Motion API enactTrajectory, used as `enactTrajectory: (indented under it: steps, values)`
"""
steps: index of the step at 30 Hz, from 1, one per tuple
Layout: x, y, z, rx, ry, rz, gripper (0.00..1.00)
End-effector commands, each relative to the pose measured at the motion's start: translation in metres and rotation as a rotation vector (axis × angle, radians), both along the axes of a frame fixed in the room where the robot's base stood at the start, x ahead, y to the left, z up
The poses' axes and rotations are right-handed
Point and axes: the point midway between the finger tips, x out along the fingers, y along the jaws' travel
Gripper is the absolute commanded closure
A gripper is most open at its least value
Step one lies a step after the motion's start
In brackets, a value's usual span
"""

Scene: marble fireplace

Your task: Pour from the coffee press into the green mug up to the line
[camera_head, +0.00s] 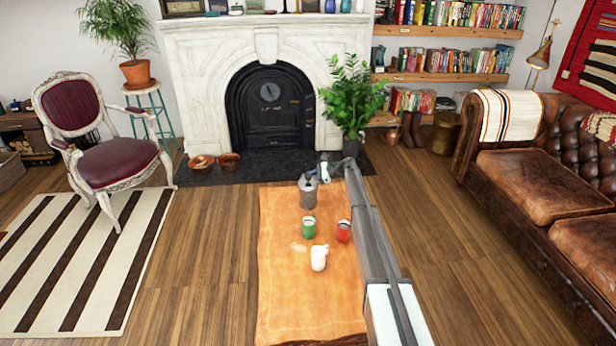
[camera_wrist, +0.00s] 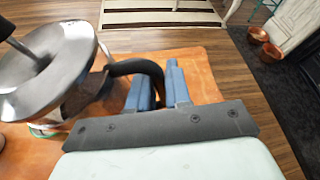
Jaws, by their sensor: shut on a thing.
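The coffee press (camera_head: 308,194) is a grey metal pot at the far end of the orange-covered table, and it looks upright. Its round metal lid and plunger rod fill the left of the wrist view (camera_wrist: 45,65). My gripper (camera_head: 322,172) is shut on the press's dark curved handle (camera_wrist: 140,66), with the blue fingers (camera_wrist: 160,88) on either side of it. The green mug (camera_head: 309,230) stands in front of the press. In the wrist view the press hides most of what is below it. The mug's line and fill level are too small to tell.
A red mug (camera_head: 343,232) stands right of the green mug. A white jug (camera_head: 318,257) stands in front of them, near a pale patch (camera_head: 298,247) on the orange cloth (camera_head: 280,300). The near part of the cloth is clear.

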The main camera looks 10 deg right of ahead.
Motion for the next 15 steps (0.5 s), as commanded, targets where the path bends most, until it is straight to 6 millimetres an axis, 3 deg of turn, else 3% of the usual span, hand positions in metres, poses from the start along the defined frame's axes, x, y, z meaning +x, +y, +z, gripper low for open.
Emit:
enactTrajectory:
  steps: [6,15]
  values:
    - [-0.002,0.0,0.002,-0.006,-0.091,-0.001,1.0]
    - [-0.007,0.001,-0.021,-0.009,-0.138,0.0,1.0]
